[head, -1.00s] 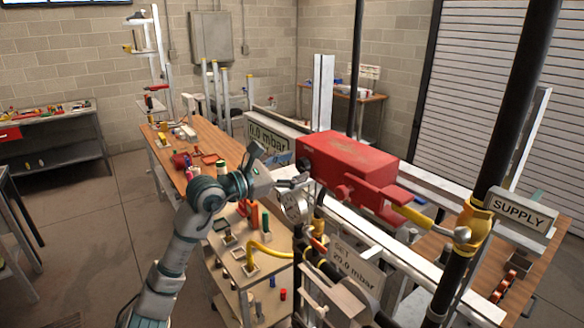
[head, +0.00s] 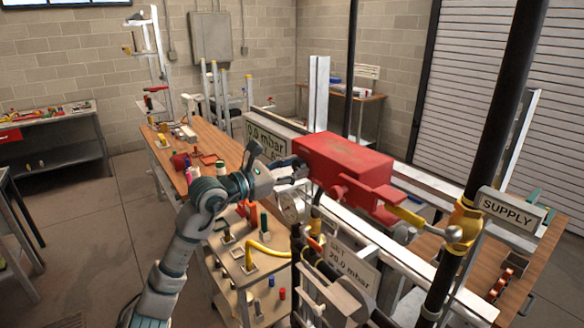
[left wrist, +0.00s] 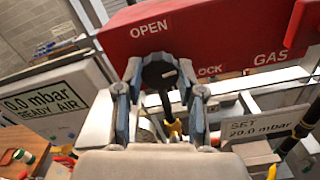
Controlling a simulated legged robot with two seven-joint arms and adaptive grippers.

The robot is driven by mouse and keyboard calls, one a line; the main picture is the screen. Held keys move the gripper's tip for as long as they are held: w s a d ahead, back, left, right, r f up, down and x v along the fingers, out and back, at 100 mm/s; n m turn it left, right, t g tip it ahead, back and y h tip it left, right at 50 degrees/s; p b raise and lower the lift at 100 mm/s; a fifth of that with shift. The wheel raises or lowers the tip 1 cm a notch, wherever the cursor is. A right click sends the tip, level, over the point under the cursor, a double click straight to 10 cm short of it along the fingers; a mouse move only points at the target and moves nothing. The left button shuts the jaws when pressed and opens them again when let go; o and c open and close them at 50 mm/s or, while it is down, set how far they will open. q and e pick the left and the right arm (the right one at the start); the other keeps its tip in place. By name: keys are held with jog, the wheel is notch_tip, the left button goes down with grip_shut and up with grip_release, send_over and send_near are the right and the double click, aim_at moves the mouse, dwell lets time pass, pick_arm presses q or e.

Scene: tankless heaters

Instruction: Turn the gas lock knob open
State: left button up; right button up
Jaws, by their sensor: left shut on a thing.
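A red gas lock box (head: 345,163) sits on the white frame in the head view. The left wrist view shows its front (left wrist: 225,30) with the words OPEN, GAS and a partly hidden LOCK. A round black knob (left wrist: 158,74) with a pale mark is on this front, below OPEN. My left gripper (left wrist: 163,88) has one finger on each side of the knob and is shut on it. In the head view my left gripper (head: 303,168) meets the box's left end and hides the knob. My right gripper is not in view.
A yellow-handled lever (head: 425,222) runs from the box to the black SUPPLY pipe (head: 490,150). A gauge (head: 292,208) and a SET 20.0 mbar sign (head: 352,264) stand below. A 0.0 mbar display (head: 262,137) is behind my wrist. A wooden bench (head: 165,160) lies left.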

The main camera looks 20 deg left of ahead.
pick_arm(q)
jog(key=n+p, duration=0.1)
jog(key=n, duration=0.2)
jog(key=n+p, duration=0.2)
jog(key=n, duration=0.2)
jog(key=shift+a+r, duration=0.1)
jog(key=shift+r, duration=0.1)
jog(key=n+p, duration=0.4)
jog(key=n, duration=0.2)
jog(key=shift+n, duration=0.4)
jog(key=shift+n+p, duration=0.35)
jog(key=shift+n, duration=0.45)
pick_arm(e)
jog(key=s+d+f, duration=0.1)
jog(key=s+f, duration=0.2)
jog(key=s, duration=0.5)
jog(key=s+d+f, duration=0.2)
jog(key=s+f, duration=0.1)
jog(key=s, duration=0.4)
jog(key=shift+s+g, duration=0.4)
pick_arm(q)
jog(key=shift+f, duration=0.1)
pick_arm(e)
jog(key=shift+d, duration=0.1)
